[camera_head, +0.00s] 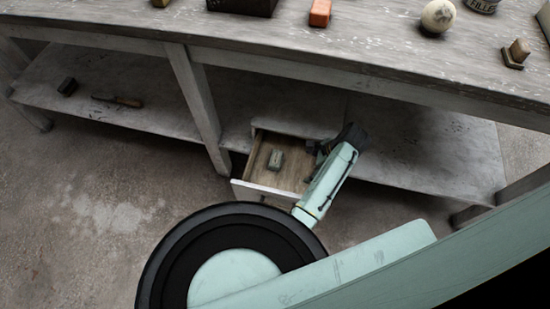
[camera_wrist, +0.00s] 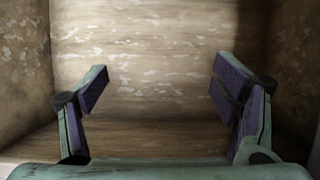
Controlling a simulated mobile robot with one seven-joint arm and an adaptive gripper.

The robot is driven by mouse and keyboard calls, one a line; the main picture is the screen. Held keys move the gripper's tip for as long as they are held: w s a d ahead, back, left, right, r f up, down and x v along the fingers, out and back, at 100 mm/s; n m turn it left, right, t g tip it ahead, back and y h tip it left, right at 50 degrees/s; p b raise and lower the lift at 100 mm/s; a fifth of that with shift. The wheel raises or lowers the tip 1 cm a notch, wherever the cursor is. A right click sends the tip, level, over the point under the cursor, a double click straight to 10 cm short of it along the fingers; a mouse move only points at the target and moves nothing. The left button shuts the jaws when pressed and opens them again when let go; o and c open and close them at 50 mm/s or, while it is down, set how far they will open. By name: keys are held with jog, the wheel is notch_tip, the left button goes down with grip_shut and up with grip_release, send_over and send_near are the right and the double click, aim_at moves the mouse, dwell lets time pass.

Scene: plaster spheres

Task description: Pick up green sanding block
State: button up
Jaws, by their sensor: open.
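On the worn workbench (camera_head: 300,48) stand an orange block (camera_head: 320,13), a pale ball (camera_head: 438,16), a tin (camera_head: 483,5), a dark box (camera_head: 241,6) and a wooden-handled piece (camera_head: 517,52). A dark block (camera_head: 67,86) and a tool (camera_head: 118,101) lie on the lower shelf (camera_head: 100,70). A bench leg (camera_head: 198,105) stands left of the drawer.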

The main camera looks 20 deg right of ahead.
aim_at(276, 158)
jog(key=shift+w+f, duration=0.15)
jog(key=shift+w, duration=0.15)
jog(key=w+a, duration=0.1)
jog(key=a, duration=0.1)
jog(key=w+a+p, duration=0.1)
jog(key=w+a, duration=0.2)
jog(key=a, duration=0.1)
jog(key=shift+w+a, duration=0.25)
jog(key=shift+a, duration=0.1)
jog(key=w+a, duration=0.1)
jog(key=w+a+p, duration=0.1)
jog(key=a, duration=0.1)
jog(key=shift+w+a+f, duration=0.1)
jog(key=shift+a+f, duration=0.1)
jog(key=shift+f, duration=0.35)
jog(key=c, duration=1.2)
